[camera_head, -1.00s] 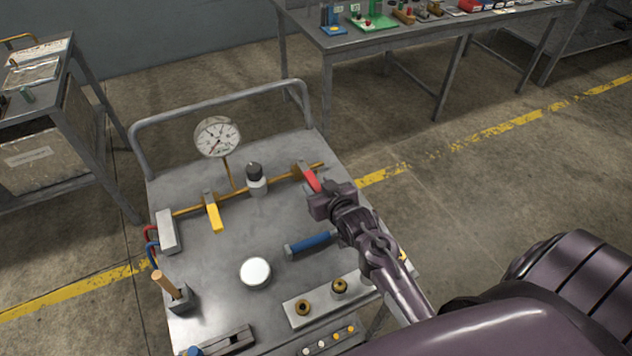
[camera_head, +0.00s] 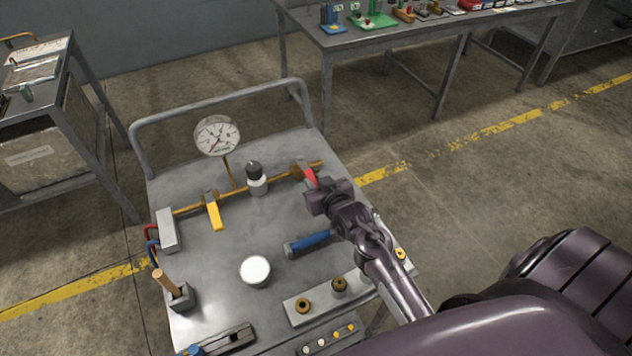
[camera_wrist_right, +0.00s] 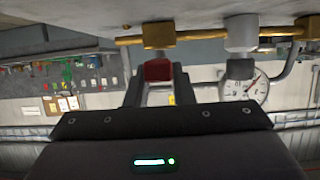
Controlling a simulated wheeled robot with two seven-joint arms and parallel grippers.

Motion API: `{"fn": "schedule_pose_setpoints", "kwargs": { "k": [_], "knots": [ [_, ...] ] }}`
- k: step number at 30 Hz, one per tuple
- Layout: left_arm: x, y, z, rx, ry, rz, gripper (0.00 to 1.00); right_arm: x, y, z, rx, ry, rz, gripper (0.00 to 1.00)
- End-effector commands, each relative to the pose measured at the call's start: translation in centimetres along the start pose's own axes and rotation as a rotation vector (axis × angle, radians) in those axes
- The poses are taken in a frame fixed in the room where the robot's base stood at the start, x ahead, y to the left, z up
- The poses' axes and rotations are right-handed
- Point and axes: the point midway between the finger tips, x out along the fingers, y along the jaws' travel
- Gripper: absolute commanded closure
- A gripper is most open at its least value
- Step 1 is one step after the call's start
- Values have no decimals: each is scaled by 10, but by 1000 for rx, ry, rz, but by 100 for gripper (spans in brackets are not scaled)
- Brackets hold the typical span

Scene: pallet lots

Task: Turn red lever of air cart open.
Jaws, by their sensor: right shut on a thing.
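The air cart (camera_head: 212,265) is a grey metal cart with a brass pipe along its top. The red lever (camera_head: 310,175) sits on a brass valve at the right end of the pipe. My right gripper (camera_head: 318,190) is at the lever, and its fingers and palm hide the lever's free end. In the right wrist view, the red lever (camera_wrist_right: 158,72) is between the two fingers of my right gripper (camera_wrist_right: 156,86), below the brass valve body (camera_wrist_right: 159,35). The gripper is shut on the lever. My left gripper is not in view.
A yellow lever (camera_head: 213,215) is on the same pipe. A round gauge (camera_head: 217,136) and a black-capped fitting (camera_head: 256,176) stand near it. A blue-handled tool (camera_head: 308,242) lies below my right gripper. A white disc (camera_head: 255,270) is on the cart top.

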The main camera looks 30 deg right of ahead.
Motion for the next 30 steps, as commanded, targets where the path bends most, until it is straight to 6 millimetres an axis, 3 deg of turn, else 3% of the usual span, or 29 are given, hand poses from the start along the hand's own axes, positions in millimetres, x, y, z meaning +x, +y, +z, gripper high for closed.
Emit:
{"fn": "schedule_pose_setpoints", "kwargs": {
  "k": [14,25,26,30],
  "knots": [
    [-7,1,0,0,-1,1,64,4,26,-3,-97,3,-216,100],
    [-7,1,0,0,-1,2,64,4,27,-2,-101,1,-245,100],
    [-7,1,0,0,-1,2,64,4,27,-2,-101,1,-245,77],
    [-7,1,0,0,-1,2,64,4,27,-2,-101,1,-244,59]
  ]
}}
